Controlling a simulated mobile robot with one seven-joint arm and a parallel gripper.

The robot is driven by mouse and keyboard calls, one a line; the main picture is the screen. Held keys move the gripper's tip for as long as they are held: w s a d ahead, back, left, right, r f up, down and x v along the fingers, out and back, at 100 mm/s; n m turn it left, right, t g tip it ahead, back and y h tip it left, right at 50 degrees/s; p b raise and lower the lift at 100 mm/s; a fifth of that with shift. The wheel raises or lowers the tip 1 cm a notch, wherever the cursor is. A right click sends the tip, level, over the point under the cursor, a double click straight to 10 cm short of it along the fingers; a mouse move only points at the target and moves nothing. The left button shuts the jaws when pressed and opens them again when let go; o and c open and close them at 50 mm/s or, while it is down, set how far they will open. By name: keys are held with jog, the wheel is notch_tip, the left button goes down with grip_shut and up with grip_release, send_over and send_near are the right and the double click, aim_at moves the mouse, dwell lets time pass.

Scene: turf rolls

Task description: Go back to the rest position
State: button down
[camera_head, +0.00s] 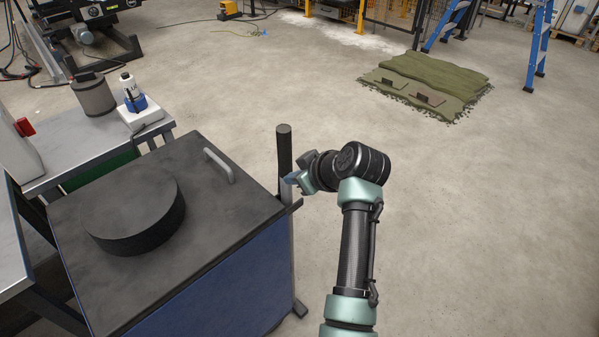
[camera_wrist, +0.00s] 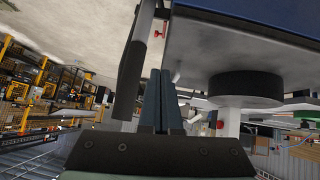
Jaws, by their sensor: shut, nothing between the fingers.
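My gripper (camera_head: 291,178) is at the end of my arm, beside a dark upright post (camera_head: 285,160) at the right edge of the blue cabinet (camera_head: 230,285). In the wrist view its two fingers (camera_wrist: 161,85) are together with nothing between them. The dark post (camera_wrist: 130,80) shows just left of the fingers there; I cannot tell whether they touch it. On the cabinet's dark top lies a thick black disc (camera_head: 135,208), and a metal handle (camera_head: 219,165) stands near the back edge.
Green turf (camera_head: 440,75) lies on the floor at the back right, near a blue ladder (camera_head: 540,45). The concrete floor to the right is clear.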

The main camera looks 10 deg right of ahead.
jog(key=s+a+r+m+t+h+p, duration=0.15)
jog(key=r+t, duration=0.35)
jog(key=r, duration=1.2)
jog(key=s+a+r+m+t+h+p, duration=0.1)
jog(key=a+r+m+t+h+p, duration=0.3)
jog(key=r, duration=1.3)
jog(key=s+a+r+m+t+y+p, duration=0.1)
jog(key=s+r+t, duration=0.9)
jog(key=s+r, duration=1)
notch_tip(320, 180, up, 4)
jog(key=shift+s+a+f+m+p, duration=0.1)
jog(key=shift+s+a+m+p, duration=0.25)
jog(key=shift+a, duration=0.3)
jog(key=shift+w, duration=0.1)
